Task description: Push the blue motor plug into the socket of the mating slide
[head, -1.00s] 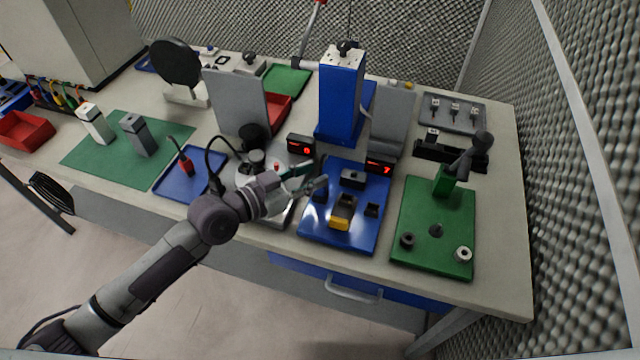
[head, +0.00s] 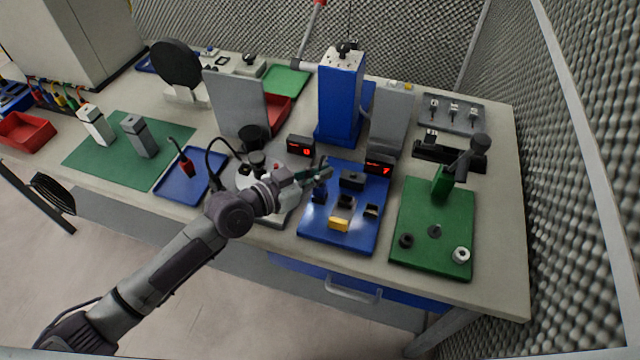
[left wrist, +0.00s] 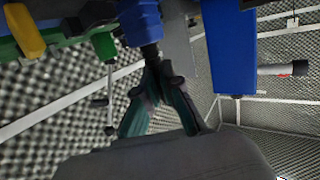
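My left gripper (head: 325,171) is over the back left of the blue plate (head: 318,228). In the left wrist view, its dark green fingers (left wrist: 157,68) slant in and come together at the tips. A blue upright piece with a dark narrow end (left wrist: 140,22) is right at the tips; no firm hold on it shows. A small dark blue block (head: 319,195), possibly the blue plug, stands on the plate just below the gripper. A yellow block (head: 339,224) and a dark block (head: 346,202) behind it look like the slide; the socket opening is too small to make out. My right gripper is out of view.
Behind the plate stand a blue tower (head: 340,97) and two red-lit displays (head: 300,147) (head: 379,166). A green plate (head: 425,254) with a lever is on the right. A blue tray (head: 172,186) lies on the left. The table's front edge strip is clear.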

